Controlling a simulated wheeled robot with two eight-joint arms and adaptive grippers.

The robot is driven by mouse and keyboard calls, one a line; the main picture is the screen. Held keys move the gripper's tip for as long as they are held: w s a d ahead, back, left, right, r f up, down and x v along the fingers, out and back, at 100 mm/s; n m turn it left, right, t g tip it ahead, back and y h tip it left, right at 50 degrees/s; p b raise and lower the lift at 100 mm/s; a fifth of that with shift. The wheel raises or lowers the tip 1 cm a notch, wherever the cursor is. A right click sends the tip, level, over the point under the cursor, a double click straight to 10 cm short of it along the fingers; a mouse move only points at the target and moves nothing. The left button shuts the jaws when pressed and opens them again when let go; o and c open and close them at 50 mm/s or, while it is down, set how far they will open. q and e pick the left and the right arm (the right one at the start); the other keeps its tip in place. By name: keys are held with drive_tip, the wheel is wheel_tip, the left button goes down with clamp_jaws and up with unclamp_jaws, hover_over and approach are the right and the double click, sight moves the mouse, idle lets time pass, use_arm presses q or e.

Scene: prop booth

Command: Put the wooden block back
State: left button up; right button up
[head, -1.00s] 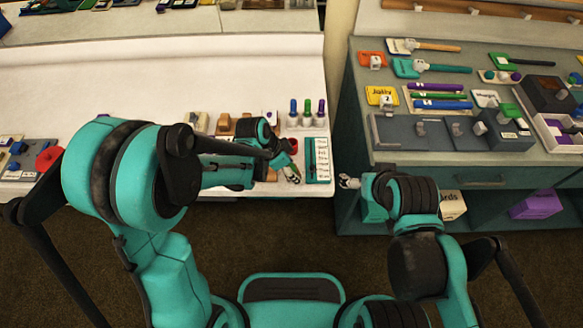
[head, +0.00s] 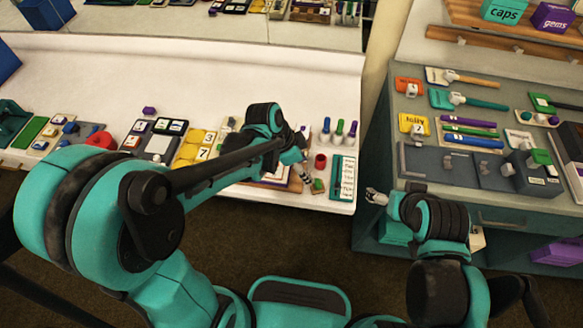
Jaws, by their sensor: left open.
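My left arm reaches over the white table (head: 130,75), and my left gripper (head: 308,176) is low at the table's front right part, open. It is close beside a small green-topped piece (head: 318,186) and a dark red cup (head: 320,161).
A rack with blue, green and purple pegs (head: 338,138) and a green-and-white list board (head: 343,178) stand at the table's right end. Yellow number tiles (head: 195,146) lie left of my arm. A grey cabinet (head: 385,130) with tools stands right, across a gap.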

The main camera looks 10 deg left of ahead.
use_arm(q)
drive_tip(key=s+a+r+n+t+y, duration=0.4)
drive_tip(key=s+a+r+n, duration=0.5)
drive_tip(key=a+n, duration=0.4)
drive_tip(key=shift+s+a+t, duration=0.2)
drive_tip(key=shift+s+t, duration=0.4)
drive_tip(key=shift+t, duration=0.1)
idle(0.3)
